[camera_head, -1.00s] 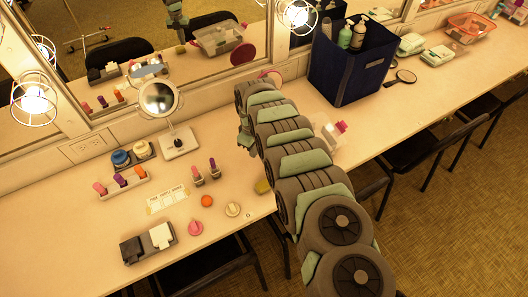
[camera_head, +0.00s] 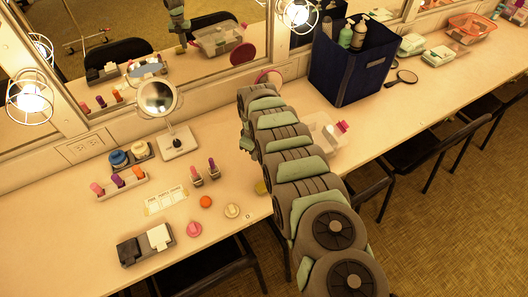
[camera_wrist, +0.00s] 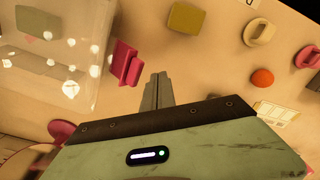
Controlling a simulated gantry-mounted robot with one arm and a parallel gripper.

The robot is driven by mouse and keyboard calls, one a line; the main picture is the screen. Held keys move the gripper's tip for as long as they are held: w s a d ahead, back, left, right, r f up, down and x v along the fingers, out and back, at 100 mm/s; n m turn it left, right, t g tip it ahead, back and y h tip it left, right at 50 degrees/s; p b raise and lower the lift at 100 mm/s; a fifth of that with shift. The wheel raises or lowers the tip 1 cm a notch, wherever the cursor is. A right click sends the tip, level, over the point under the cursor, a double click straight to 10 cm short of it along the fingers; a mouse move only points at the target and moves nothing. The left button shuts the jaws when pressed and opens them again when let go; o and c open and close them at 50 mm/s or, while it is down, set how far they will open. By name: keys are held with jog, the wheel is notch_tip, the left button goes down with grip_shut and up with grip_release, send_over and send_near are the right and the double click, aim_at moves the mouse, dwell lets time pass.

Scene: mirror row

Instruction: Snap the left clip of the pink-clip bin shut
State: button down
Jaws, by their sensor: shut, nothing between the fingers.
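The pink-clip bin (camera_head: 325,133) is a clear box on the counter, partly hidden behind my arm in the head view. Its right pink clip (camera_head: 343,127) shows there; the left side is covered. In the wrist view the clear bin (camera_wrist: 60,50) fills the upper left. A pink clip (camera_wrist: 125,62) sticks out from its near side, apparently standing away from the wall. My gripper (camera_wrist: 158,80) is shut and empty, its tips just right of and below that clip, with a small gap visible. In the head view the fingertips are hidden by my arm.
A navy caddy (camera_head: 350,62) stands behind the bin. A round tabletop mirror (camera_head: 158,98) stands to the left.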

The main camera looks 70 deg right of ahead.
jog(key=shift+s+d+r+b, duration=0.3)
jog(key=shift+s+d+b, duration=0.15)
jog(key=shift+s+d, duration=0.45)
jog(key=shift+s+d+r+b, duration=0.25)
jog(key=shift+s+d+b, duration=0.2)
jog(key=shift+s+d, duration=0.4)
jog(key=shift+s+d+r+b, duration=0.2)
jog(key=shift+s+d+b, duration=0.35)
jog(key=shift+b, duration=0.05)
jog(key=shift+s+d+r+b, duration=0.2)
jog(key=shift+s+d+b, duration=0.3)
jog(key=shift+b, duration=0.05)
jog(key=shift+r, duration=0.15)
jog(key=r+p, duration=0.3)
jog(key=p, duration=0.1)
jog(key=r+p, duration=0.2)
jog(key=shift+w+a+r, duration=0.3)
jog(key=shift+w+a, duration=0.1)
